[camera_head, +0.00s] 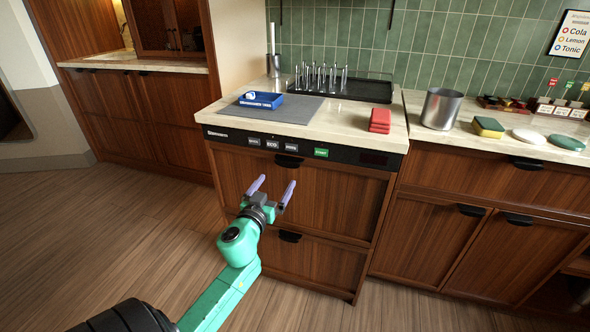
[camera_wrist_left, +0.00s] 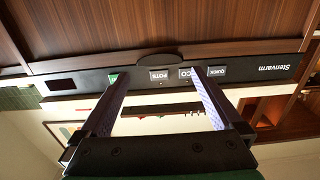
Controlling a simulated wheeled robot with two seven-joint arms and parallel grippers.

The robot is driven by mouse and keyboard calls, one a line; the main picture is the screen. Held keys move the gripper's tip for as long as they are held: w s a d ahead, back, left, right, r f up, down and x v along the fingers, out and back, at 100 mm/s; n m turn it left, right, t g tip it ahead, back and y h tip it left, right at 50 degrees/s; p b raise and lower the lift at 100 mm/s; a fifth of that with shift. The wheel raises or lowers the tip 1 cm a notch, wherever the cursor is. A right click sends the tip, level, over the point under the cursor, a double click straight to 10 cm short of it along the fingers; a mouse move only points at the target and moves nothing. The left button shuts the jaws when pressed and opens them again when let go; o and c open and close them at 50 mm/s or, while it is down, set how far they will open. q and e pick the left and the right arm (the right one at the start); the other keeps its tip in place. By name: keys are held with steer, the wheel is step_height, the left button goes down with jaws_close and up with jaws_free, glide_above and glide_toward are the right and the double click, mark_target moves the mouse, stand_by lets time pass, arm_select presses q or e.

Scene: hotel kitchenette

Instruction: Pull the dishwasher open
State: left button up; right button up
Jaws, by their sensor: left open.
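The dishwasher (camera_head: 320,190) has a wood front and stands closed under the counter. A black control strip (camera_head: 228,137) with several labelled buttons runs along its top; it also shows upside down in the left wrist view (camera_wrist_left: 230,75). A dark handle (camera_head: 288,161) sits just below the strip, and it shows in the left wrist view (camera_wrist_left: 158,60) too. My left gripper (camera_head: 272,189) is open and empty in front of the upper wood panel, apart from the handle. Its fingers point toward the front in the left wrist view (camera_wrist_left: 160,78). My right gripper is not in view.
A lower panel with a dark handle (camera_head: 290,237) is below. Cabinets (camera_head: 440,235) adjoin on the right. The counter holds a blue box (camera_head: 261,100), red sponges (camera_head: 380,120) and a metal canister (camera_head: 442,108). The wooden floor (camera_head: 110,230) at the left is clear.

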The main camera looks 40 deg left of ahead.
mark_target(287, 166)
arm_select(q)
steer(key=x, duration=0.7)
steer(key=shift+w, duration=0.1)
steer(key=x, duration=0.2)
steer(key=shift+w+a+b, duration=0.1)
steer(key=shift+w+b, duration=0.25)
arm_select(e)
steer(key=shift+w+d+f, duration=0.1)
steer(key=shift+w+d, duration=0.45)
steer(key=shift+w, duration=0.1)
arm_select(q)
steer(key=c, duration=1.3)
jaws_close()
steer(key=shift+f, duration=0.1)
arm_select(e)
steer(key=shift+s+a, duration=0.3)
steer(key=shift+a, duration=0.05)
